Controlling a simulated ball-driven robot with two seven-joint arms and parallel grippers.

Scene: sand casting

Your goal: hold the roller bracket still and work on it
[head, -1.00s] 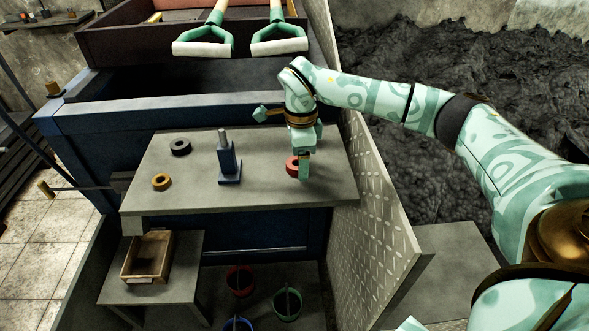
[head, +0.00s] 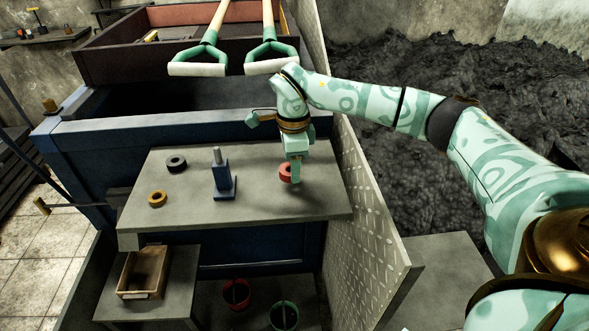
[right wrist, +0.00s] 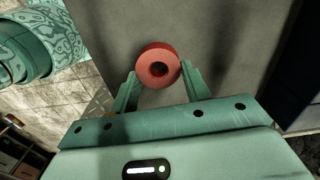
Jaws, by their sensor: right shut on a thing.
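The roller bracket (head: 222,178), a blue block on a flat base with a grey pin standing up from it, is upright near the middle of the grey table. My right gripper (head: 292,173) is to the right of the bracket, apart from it. It is shut on a red ring-shaped roller (head: 285,172), which looks slightly above the tabletop with a shadow below. In the right wrist view the red roller (right wrist: 158,66) sits between the two fingertips, its hole facing the camera. Nothing touches the bracket. My left gripper is not in view.
A black ring (head: 176,164) and a yellow-brown ring (head: 157,199) lie on the grey table (head: 260,205) left of the bracket. A wooden box (head: 125,293) stands on a lower shelf. A metal plate wall (head: 370,220) borders the table's right side. Shovel handles (head: 270,66) hang behind.

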